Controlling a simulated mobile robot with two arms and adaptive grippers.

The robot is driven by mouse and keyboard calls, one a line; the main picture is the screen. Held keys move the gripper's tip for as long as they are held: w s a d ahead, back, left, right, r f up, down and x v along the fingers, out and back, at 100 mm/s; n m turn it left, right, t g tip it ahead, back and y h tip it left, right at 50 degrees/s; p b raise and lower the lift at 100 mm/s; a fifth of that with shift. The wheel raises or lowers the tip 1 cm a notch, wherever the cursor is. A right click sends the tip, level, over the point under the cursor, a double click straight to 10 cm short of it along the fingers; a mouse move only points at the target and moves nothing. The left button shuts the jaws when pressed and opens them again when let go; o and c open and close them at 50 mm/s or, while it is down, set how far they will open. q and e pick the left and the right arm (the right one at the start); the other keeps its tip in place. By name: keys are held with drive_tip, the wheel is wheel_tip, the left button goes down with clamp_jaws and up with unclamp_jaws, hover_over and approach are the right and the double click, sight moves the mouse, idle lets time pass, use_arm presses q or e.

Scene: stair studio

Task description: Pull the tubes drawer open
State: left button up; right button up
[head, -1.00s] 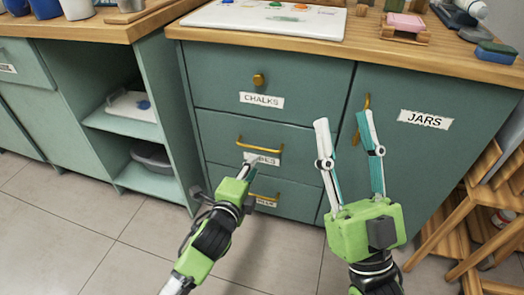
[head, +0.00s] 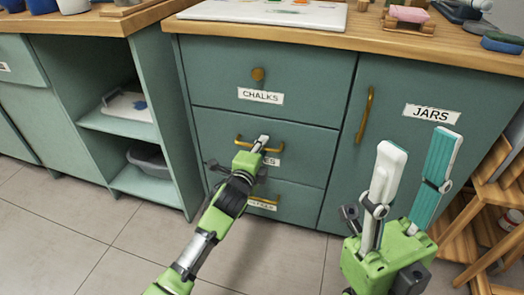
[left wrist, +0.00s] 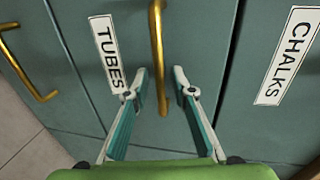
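The tubes drawer (head: 212,130) is the middle green drawer of the cabinet, and it looks shut flush. Its brass bar handle (head: 244,146) is partly covered by my left gripper (head: 262,141). In the left wrist view, the "TUBES" label (left wrist: 106,53) lies left of the handle (left wrist: 157,40). My left gripper (left wrist: 160,75) is open there, with one finger on each side of the handle; I cannot tell whether they touch it. My right gripper (head: 420,146) is open and empty, in front of the jars door (head: 395,100).
The chalks drawer (head: 310,75) with a round knob is above, and another handled drawer (head: 285,190) is below. Open shelves (head: 130,124) stand left. The tiled floor (head: 80,215) is clear at left.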

use_arm(q)
clamp_jaws()
